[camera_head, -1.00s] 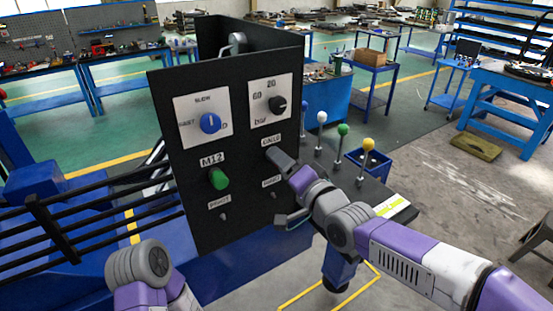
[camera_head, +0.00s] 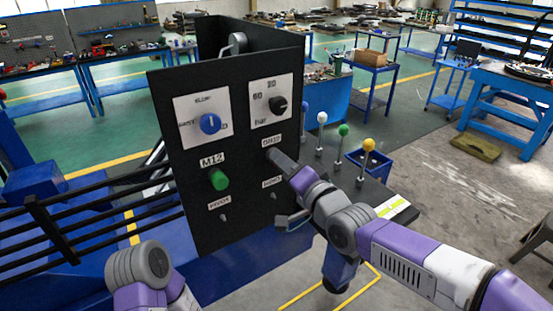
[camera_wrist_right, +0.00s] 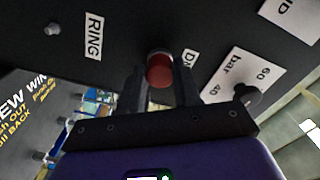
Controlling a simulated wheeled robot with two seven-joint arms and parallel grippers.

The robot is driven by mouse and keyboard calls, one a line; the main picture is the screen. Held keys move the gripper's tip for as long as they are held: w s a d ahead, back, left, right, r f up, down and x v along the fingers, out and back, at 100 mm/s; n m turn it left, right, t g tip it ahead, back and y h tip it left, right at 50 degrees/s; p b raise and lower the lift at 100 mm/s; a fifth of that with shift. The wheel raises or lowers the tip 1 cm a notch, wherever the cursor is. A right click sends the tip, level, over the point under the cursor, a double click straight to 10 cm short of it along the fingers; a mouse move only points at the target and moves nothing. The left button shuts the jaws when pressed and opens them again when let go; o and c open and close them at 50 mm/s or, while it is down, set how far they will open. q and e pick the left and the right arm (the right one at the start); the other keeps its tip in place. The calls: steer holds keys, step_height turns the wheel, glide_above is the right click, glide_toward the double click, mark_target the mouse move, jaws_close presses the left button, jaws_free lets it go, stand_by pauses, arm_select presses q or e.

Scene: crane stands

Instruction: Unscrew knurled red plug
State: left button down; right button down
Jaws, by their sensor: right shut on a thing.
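The red plug (camera_wrist_right: 160,69) shows in the right wrist view as a short round red cylinder on the black panel, between my fingers. My right gripper (camera_wrist_right: 160,82) is shut on it, one finger on each side. In the head view my right gripper (camera_head: 273,157) is at the right half of the black panel (camera_head: 245,215), under the bar dial, and it hides the red plug. The knurling is too small to make out. My left arm shows at the bottom left of the head view, but its gripper does not.
A green plug (camera_head: 218,179) is left of my right gripper under an M12 label. A blue knob (camera_head: 210,123) and a black bar knob (camera_head: 278,104) are above. Small toggles sit below. Levers with white, green and yellow balls (camera_head: 369,144) stand to the right, close to my arm.

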steer(key=n+b, duration=0.3)
steer(key=n, duration=0.2)
steer(key=shift+b, duration=0.3)
steer(key=n+b, duration=0.2)
steer(key=n, duration=0.3)
steer(key=shift+b, duration=0.4)
